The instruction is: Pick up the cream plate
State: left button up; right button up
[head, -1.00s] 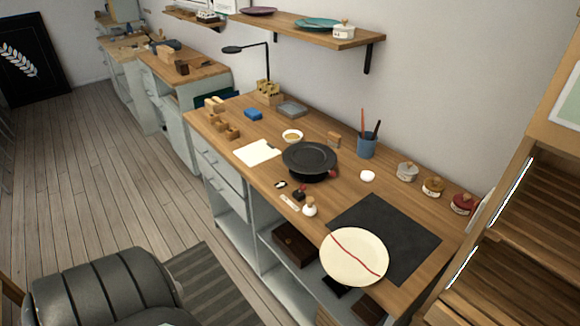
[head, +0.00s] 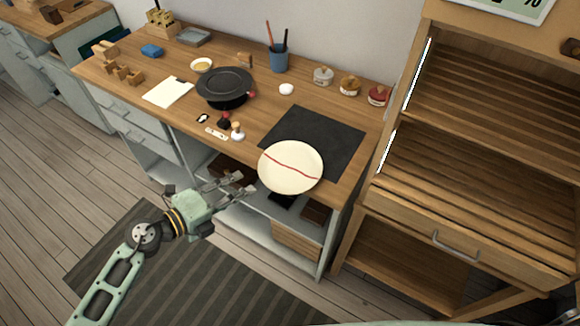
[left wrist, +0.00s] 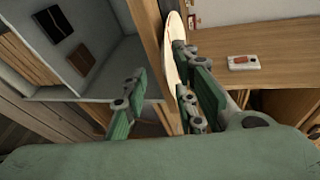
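The cream plate (head: 290,167) with a red seam across it lies at the front edge of the bench, partly over the dark mat (head: 322,135), and its near rim juts past the edge. In the left wrist view the plate (left wrist: 172,45) shows nearly edge-on, close to the right-hand finger. My left gripper (head: 245,187) is open and empty, just left of the plate's rim in the head view. Its spread fingers also show in the left wrist view (left wrist: 160,100). I cannot tell whether a finger touches the plate. My right gripper is out of view.
A black plate on a stand (head: 224,85), a blue cup (head: 278,58) and several small jars stand farther back on the bench (head: 180,75). A wooden shelf rack (head: 470,165) stands close on the right. Open shelves lie below the bench top.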

pick_arm(q)
jog(key=p, duration=0.1)
send_near(286, 167)
jog(key=w+f, duration=0.2)
jog(key=shift+w+d+f+m, duration=0.25)
jog(key=shift+d+f+m, duration=0.05)
jog(key=shift+d+m, duration=0.1)
grip_shut()
dwell(0.4)
